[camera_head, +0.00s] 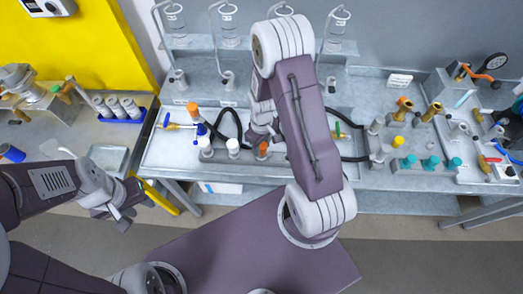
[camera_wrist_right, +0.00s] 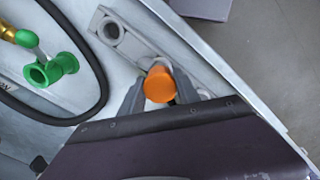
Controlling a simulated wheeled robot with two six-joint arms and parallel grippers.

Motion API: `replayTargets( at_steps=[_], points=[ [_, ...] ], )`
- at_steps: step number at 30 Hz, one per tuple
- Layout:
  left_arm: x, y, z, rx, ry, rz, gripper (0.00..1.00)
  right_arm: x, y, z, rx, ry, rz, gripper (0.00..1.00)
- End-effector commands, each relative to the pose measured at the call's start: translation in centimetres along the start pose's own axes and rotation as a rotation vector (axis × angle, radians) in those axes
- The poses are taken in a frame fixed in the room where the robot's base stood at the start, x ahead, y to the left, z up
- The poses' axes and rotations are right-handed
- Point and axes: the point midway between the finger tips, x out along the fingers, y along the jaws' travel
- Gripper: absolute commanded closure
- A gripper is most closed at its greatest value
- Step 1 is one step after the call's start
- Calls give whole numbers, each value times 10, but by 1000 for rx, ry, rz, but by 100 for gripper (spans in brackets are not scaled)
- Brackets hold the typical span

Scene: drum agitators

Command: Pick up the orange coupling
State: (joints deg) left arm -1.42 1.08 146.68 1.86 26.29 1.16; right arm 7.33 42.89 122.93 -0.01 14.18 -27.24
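The orange coupling (camera_wrist_right: 160,86), with a round orange top and a pale body, is at a grey holder block (camera_wrist_right: 134,47) in the right wrist view. In the head view the orange piece (camera_head: 263,149) shows at the front of the bench beneath my right arm. My right gripper (camera_wrist_right: 160,88) has one finger on each side of the coupling; it looks open, and contact is not clear. My left gripper (camera_head: 125,214) hangs low at the left, away from the coupling, and its opening is too small to judge.
A white-topped piece (camera_head: 233,145) stands left of the coupling. A black hose (camera_wrist_right: 98,75) and a green fitting (camera_wrist_right: 50,70) lie nearby. Other orange-topped parts (camera_head: 193,108) and teal parts (camera_head: 430,162) stand on the bench. Floor is open in front.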

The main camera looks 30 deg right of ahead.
Motion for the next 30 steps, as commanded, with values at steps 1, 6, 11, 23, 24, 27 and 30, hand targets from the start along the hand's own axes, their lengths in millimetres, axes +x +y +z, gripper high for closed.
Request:
replayTargets(
  at_steps=[1, 6, 11, 23, 24, 27, 30],
  points=[
    [0, 0, 0, 0, 0, 0, 64, 0, 0, 0, 0, 1, 0, 92],
    [0, 0, 0, 0, 0, 0, 64, 0, 0, 0, 0, 1, 0, 100],
    [0, 0, 0, 0, 0, 0, 64, -1, 0, 0, 0, 1, 1, 100],
    [12, 0, 1, 0, 0, 0, 64, -47, -3, 10, 1, 2, 1, 100],
    [14, 0, 1, 0, 0, 0, 64, -52, -6, 19, 1, 3, 2, 100],
    [18, 0, 2, 0, 0, 0, 64, -67, -14, 43, 2, 5, 3, 100],
    [20, 0, 2, 0, 0, 0, 64, -83, -22, 67, 2, 5, 3, 100]
  ],
)
